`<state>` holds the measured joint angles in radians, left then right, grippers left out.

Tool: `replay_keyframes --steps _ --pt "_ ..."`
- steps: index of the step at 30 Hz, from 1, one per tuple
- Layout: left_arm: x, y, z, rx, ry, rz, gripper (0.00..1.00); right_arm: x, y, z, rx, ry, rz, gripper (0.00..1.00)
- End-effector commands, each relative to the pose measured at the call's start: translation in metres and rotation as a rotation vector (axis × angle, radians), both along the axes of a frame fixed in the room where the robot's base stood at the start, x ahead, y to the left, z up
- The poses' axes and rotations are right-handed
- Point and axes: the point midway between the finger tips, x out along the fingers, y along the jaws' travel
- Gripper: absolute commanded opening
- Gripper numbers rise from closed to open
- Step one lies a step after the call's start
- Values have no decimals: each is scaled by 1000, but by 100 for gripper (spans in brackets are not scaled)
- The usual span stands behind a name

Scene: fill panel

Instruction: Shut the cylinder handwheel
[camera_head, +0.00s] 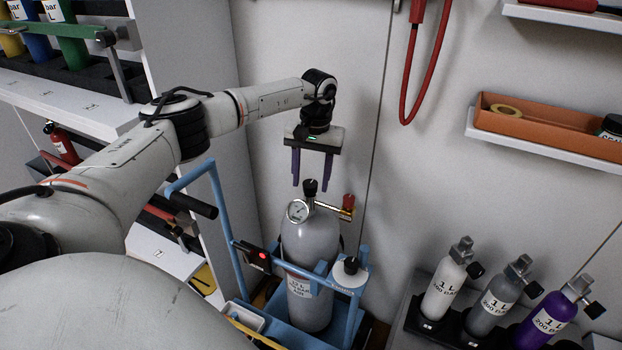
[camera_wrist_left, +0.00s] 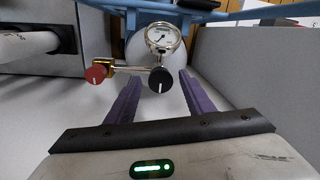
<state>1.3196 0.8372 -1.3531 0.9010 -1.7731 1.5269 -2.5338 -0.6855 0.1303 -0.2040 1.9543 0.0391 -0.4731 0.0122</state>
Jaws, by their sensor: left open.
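The grey gas cylinder (camera_head: 308,250) stands upright in a blue trolley (camera_head: 226,225). Its black handwheel (camera_head: 310,187) is on top of the valve, with a white mark; the handwheel also shows in the left wrist view (camera_wrist_left: 160,80). A round pressure gauge (camera_head: 298,211) sits beside the valve, and a red knob (camera_head: 348,201) is on the brass side outlet. My left gripper (camera_head: 311,186) is open and points down above the handwheel. In the left wrist view the handwheel shows between the purple fingers (camera_wrist_left: 158,98), just beyond their tips, apparently untouched. My right gripper is not in view.
A red hose (camera_head: 409,90) hangs on the wall behind. An orange tray (camera_head: 545,130) sits on a wall shelf at right. Several small cylinders (camera_head: 494,290) stand in a black rack at lower right. A white cabinet (camera_head: 180,60) is at left.

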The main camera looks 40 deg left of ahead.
Motion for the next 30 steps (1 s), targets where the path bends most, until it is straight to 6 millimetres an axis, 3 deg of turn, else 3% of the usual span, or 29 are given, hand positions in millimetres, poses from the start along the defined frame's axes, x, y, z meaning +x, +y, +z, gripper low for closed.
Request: replay_keyframes --steps 9,15,30 --pt "4 -3 61 0 -7 0 48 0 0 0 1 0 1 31" --pt "4 -5 89 0 -6 -1 48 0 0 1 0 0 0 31" --pt "4 -5 97 0 -4 -1 48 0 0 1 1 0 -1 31"
